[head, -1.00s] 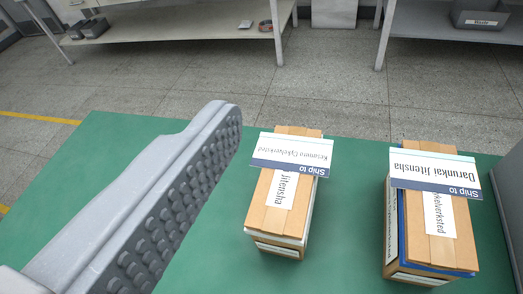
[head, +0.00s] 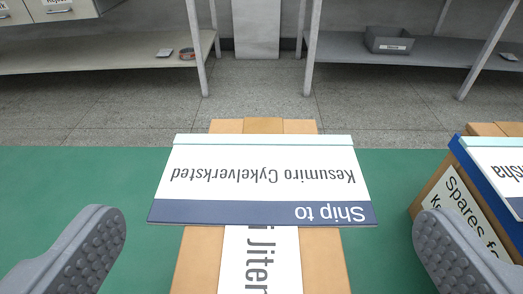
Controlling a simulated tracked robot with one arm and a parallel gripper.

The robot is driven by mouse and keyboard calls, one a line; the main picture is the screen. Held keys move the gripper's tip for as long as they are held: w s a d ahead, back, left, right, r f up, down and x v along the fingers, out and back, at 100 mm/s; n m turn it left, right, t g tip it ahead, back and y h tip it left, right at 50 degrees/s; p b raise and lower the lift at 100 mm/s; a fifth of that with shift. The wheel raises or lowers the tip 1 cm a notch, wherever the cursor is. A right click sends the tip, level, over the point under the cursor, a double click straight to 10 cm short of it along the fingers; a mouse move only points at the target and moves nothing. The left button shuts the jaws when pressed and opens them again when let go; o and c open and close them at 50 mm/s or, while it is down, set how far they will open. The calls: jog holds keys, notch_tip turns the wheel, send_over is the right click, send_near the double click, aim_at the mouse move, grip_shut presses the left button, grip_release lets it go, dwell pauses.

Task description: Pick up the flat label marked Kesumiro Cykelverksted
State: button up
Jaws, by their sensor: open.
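The flat label marked Kesumiro Cykelverksted (head: 262,180) lies across the top of a cardboard box (head: 195,262) in the middle of the view. It is white with a dark blue "Ship to" band, reads upside down, and sticks out past both sides of the box. Its near edge covers part of another white label (head: 262,262) on the box. My gripper (head: 262,245) is open and empty. Its two grey studded fingers stand wide apart at the lower left and lower right, on the near side of the label, touching nothing that I can see.
A second box (head: 462,205) stands at the right with its own ship-to label (head: 500,170) on top, close beyond my right finger. The green surface (head: 80,190) is clear at the left. Shelves with a grey bin (head: 388,40) stand at the back.

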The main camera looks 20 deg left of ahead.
aim_at(262, 168)
jog(key=shift+x, duration=2.15)
jog(key=shift+s+a+f, duration=0.15)
jog(key=c, duration=0.7)
notch_tip(262, 168, up, 4)
jog(key=shift+f+p, duration=0.15)
jog(key=shift+p, duration=0.55)
jog(key=s+d, duration=0.2)
jog(key=s, duration=0.2)
jog(key=s+d+r, duration=0.1)
jog(key=s+d, duration=0.2)
jog(key=s, duration=0.2)
jog(key=s+d, duration=0.3)
jog(key=s, duration=0.2)
jog(key=shift+r, duration=0.2)
